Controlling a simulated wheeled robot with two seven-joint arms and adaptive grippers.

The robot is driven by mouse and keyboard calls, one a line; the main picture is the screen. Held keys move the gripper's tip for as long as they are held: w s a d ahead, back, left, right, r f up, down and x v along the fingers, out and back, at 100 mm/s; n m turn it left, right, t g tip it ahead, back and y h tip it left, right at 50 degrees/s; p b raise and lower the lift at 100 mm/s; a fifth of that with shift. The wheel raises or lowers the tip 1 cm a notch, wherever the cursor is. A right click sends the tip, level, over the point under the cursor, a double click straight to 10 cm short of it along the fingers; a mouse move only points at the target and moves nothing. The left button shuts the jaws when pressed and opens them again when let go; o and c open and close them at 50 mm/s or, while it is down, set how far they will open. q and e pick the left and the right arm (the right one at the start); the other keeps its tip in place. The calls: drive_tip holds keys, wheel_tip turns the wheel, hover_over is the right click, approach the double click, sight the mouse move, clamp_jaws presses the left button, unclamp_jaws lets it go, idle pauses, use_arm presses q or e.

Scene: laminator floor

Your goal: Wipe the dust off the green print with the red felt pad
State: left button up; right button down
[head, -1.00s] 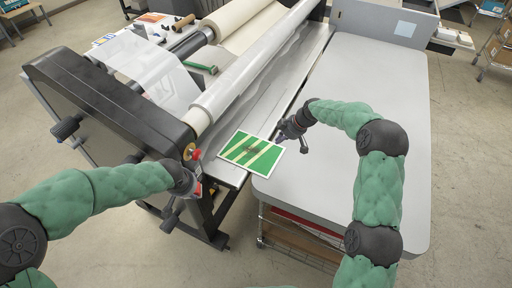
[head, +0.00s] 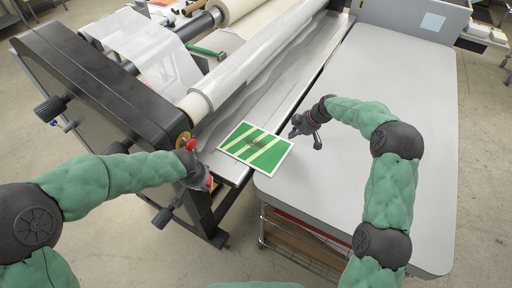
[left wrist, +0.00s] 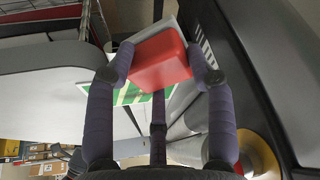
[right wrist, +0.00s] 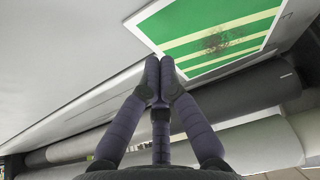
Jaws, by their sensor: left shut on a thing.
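The green print (head: 256,148), with pale stripes and a dark dust smudge, lies across the laminator's front shelf and the edge of the grey table. The smudge shows clearly in the right wrist view (right wrist: 215,42). My left gripper (head: 209,182) is shut on the red felt pad (left wrist: 160,60), left of the print and apart from it; the fingers partly hide the pad in the head view. My right gripper (head: 294,134) is at the print's right edge. Its fingertips (right wrist: 161,65) are together, with nothing seen between them; whether they touch the print I cannot tell.
The laminator's dark side housing (head: 100,85) with knobs and a red button (head: 191,145) stands close to my left gripper. A film-covered roller (head: 260,60) runs behind the print. The grey tabletop (head: 390,90) on the right is clear.

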sight(287, 144)
use_arm(q)
drive_tip(key=shift+f+b, duration=0.45)
drive_tip(key=shift+f, duration=0.1)
use_arm(e)
drive_tip(key=shift+f, duration=1.8)
use_arm(q)
drive_tip(key=shift+f+b, duration=0.55)
use_arm(e)
drive_tip(key=shift+f, duration=0.55)
drive_tip(key=shift+r, duration=0.15)
use_arm(q)
drive_tip(key=shift+r+p, duration=0.8)
use_arm(e)
drive_tip(key=shift+r, duration=2.85)
drive_tip(key=shift+r, duration=0.1)
drive_tip(key=v, duration=1.2)
drive_tip(key=shift+w, duration=0.1)
